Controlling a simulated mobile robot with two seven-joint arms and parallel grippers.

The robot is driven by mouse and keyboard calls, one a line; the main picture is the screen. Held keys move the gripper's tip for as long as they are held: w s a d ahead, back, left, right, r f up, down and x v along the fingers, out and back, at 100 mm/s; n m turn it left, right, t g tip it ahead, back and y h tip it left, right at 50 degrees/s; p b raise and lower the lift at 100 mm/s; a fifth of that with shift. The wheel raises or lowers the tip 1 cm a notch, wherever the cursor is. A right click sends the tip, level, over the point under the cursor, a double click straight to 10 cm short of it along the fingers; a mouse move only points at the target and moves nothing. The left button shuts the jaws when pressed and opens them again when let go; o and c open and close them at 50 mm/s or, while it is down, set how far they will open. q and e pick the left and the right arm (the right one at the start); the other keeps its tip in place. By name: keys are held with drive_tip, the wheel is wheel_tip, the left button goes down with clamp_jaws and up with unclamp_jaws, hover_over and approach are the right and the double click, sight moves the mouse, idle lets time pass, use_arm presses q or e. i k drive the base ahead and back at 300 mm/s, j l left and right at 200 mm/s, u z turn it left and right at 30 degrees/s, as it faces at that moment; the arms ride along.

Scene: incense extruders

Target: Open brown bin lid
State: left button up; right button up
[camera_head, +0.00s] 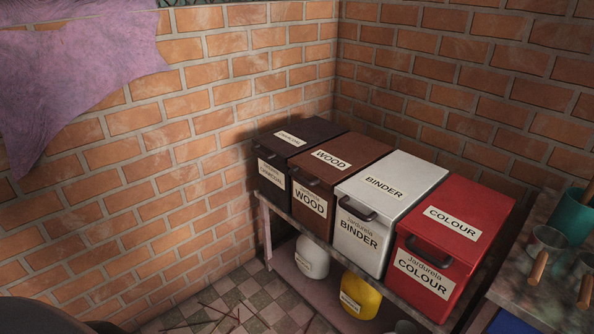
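The brown bin (309,200) has a front label reading "WOOD" and stands second from the left in a row of bins. Its brown lid (362,152) is closed and also carries a "WOOD" label. A dark handle (304,179) sits at the lid's front edge. Neither of my grippers shows in the head view. A dark shape at the bottom left edge may be part of my own arm; I cannot tell.
The bins stand on a low shelf against brick walls. A dark charcoal bin (271,174) is left of the brown one; white binder (362,232) and red colour (425,272) bins are right. White (312,257) and yellow (360,296) containers sit below. Sticks litter the floor.

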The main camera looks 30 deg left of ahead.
sight(329, 163)
drive_tip(key=i+j, duration=0.2)
drive_tip(key=j, duration=0.15)
drive_tip(key=i+j, duration=0.2)
drive_tip(key=j, duration=0.2)
drive_tip(key=i+j, duration=0.2)
drive_tip(key=j, duration=0.15)
drive_tip(key=i+j, duration=0.2)
drive_tip(key=j, duration=0.15)
drive_tip(key=i+j, duration=0.2)
drive_tip(key=j, duration=0.2)
